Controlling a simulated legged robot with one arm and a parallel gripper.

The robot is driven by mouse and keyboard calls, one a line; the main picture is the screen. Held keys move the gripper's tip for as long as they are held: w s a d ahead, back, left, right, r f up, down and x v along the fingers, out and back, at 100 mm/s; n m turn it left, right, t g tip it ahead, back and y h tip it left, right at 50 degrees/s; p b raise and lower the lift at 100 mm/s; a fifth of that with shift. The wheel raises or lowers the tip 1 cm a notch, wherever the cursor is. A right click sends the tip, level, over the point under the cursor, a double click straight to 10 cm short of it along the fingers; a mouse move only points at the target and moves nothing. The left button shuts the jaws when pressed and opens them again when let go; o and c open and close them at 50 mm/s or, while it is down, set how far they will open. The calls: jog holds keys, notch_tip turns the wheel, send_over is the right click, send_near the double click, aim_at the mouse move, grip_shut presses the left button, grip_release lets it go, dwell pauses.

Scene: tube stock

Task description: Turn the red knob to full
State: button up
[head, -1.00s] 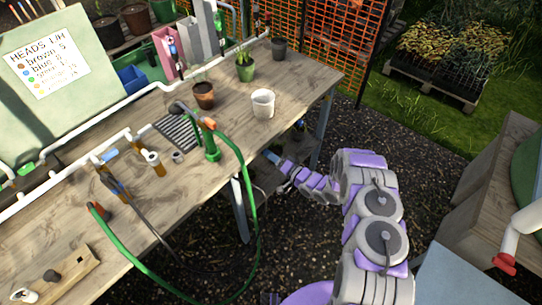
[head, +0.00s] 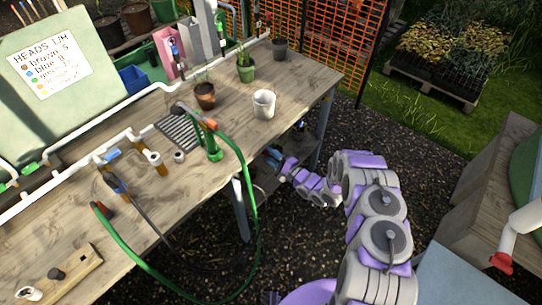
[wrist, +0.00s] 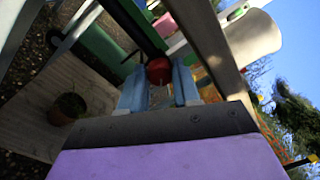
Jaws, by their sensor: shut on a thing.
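The red knob (wrist: 158,70) is round and shows in the wrist view, between the tips of my gripper's two light-blue fingers. My gripper (wrist: 157,84) is shut on it. A dark bar runs up from behind the knob; the knob's far side and any markings are hidden. In the head view my gripper (head: 274,157) reaches in under the right edge of the wooden workbench (head: 232,118). The knob cannot be made out in that view.
On the bench are a white cup (head: 264,104), potted plants such as the green pot (head: 246,70), white pipes and a green hose (head: 252,190). A bench leg (head: 240,208) stands left of my arm. A red-ended white pipe (head: 503,260) is at right.

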jog(key=m+p, duration=0.2)
jog(key=m, duration=0.9)
jog(key=shift+d+f+h, duration=0.1)
jog(key=shift+f+h, duration=0.05)
jog(key=shift+h, duration=0.15)
jog(key=shift+m, duration=0.3)
jog(key=o, duration=0.8)
jog(key=shift+f, duration=0.1)
jog(key=shift+o, duration=1.3)
jog(key=p+v, duration=0.1)
jog(key=v, duration=1.6)
jog(key=shift+d+r, duration=0.2)
jog(key=shift+d, duration=0.05)
